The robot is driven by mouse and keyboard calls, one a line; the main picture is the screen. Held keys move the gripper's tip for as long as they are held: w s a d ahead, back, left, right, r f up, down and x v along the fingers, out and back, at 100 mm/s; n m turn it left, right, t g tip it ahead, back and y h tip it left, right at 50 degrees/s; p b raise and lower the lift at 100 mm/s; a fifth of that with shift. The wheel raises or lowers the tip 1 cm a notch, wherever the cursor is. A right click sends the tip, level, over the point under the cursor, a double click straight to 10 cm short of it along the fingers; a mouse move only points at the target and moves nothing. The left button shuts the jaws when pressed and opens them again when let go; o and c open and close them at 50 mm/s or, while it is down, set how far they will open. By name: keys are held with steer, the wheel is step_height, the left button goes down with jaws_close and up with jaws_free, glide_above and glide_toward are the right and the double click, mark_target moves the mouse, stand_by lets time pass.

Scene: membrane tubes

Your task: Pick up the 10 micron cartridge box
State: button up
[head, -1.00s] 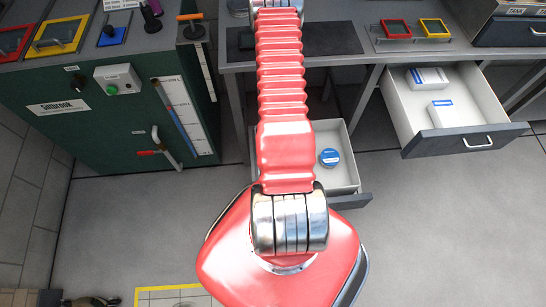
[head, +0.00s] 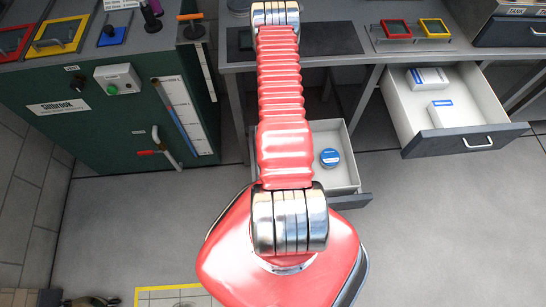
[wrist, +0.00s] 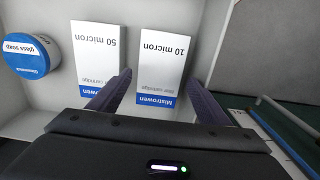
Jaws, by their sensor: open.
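In the wrist view, the 10 micron cartridge box (wrist: 163,48) is white with a blue band at its lower end. It lies in a pale drawer, label facing the camera, its print upside down. My gripper (wrist: 155,84) is open, one finger to each side of the box's lower part in the picture. I cannot tell how far above the box the fingertips are. A similar 50 micron box (wrist: 97,50) lies just left of it, and the left finger overlaps its lower right corner. In the head view my arm hides the gripper and both boxes.
A blue-and-white glass soap tub (wrist: 32,55) is left of the boxes; it also shows in the head view (head: 330,157). The drawer wall (wrist: 212,40) runs close right of the 10 micron box. Another open drawer (head: 463,140) holds two white boxes.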

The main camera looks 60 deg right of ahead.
steer(key=shift+f, duration=1)
steer(key=shift+w+d+f, duration=0.1)
steer(key=shift+f, duration=1.2)
steer(key=shift+w+d+f, duration=0.1)
steer(key=shift+f, duration=1.2)
steer(key=shift+c, duration=0.4)
steer(key=c, duration=0.8)
